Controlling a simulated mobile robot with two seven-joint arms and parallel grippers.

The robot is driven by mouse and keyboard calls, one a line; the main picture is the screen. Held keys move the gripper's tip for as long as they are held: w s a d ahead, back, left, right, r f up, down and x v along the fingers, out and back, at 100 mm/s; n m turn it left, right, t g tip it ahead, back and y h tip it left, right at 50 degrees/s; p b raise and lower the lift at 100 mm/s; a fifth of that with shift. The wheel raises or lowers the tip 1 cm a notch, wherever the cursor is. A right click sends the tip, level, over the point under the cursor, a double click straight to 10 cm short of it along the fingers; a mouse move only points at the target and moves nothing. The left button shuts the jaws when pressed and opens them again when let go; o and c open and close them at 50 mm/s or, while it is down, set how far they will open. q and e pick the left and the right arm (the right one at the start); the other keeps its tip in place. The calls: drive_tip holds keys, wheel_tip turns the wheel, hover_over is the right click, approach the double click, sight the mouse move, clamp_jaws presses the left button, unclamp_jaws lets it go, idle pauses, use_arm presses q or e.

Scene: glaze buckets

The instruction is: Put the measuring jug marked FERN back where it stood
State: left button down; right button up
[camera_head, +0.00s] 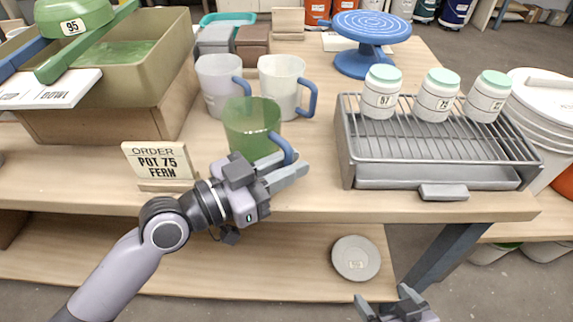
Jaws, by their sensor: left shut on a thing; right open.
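A translucent green measuring jug (250,127) with a blue handle is near the front of the table. My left gripper (286,172) is shut on its handle, at the jug's lower right. I cannot tell whether the jug's base touches the table, and no FERN mark is readable on it. Behind it stand two more blue-handled jugs, a pale lilac one (216,90) and a cream one (279,88). An order card (160,165) reading POT 75 FERN stands to the left. My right gripper (388,301) is open and empty below the table's front edge.
A draining rack (440,160) on the right holds white jars 57 (381,98), 75 (437,101) and another (487,103). A large olive bin (165,112) stands left. A blue turntable (364,62) is behind. A round lid (355,259) lies on the lower shelf.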

use_arm(q)
drive_tip(key=shift+f, duration=0.1)
drive_tip(key=c, duration=1.1)
unclamp_jaws()
drive_tip(key=shift+o, duration=0.2)
drive_tip(key=shift+a, duration=0.1)
drive_tip(key=b+v, duration=0.2)
drive_tip(key=v, duration=1)
drive_tip(key=shift+r+b, duration=0.2)
drive_tip(key=shift+b, duration=0.1)
